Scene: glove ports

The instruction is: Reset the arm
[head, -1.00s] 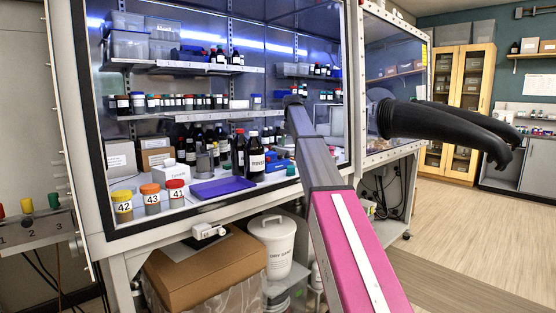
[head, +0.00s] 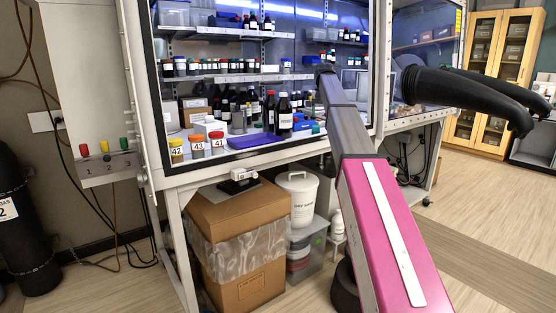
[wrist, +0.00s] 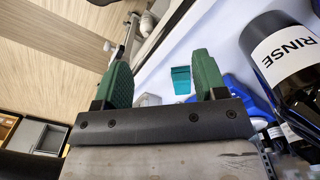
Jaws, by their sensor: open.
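My arm (head: 352,130), pink then grey, reaches up from the bottom of the head view in front of the glove box (head: 160,110). Its dark far end overlaps the box's front, and my gripper cannot be made out there. In the wrist view my gripper (wrist: 164,78) shows two green fingers, spread apart with nothing between them. A dark bottle labelled RINSE (wrist: 285,55) is right of the fingers, apart from them. A dark bottle with a white label (head: 284,118) stands inside the box in the head view.
Jars 42 (head: 176,152), 43 (head: 197,148) and 41 (head: 218,146) stand by a blue tray (head: 255,140). Black gloves (head: 470,90) stick out at right. A cardboard box (head: 238,240) and white bin (head: 301,195) are below. Floor is open at right.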

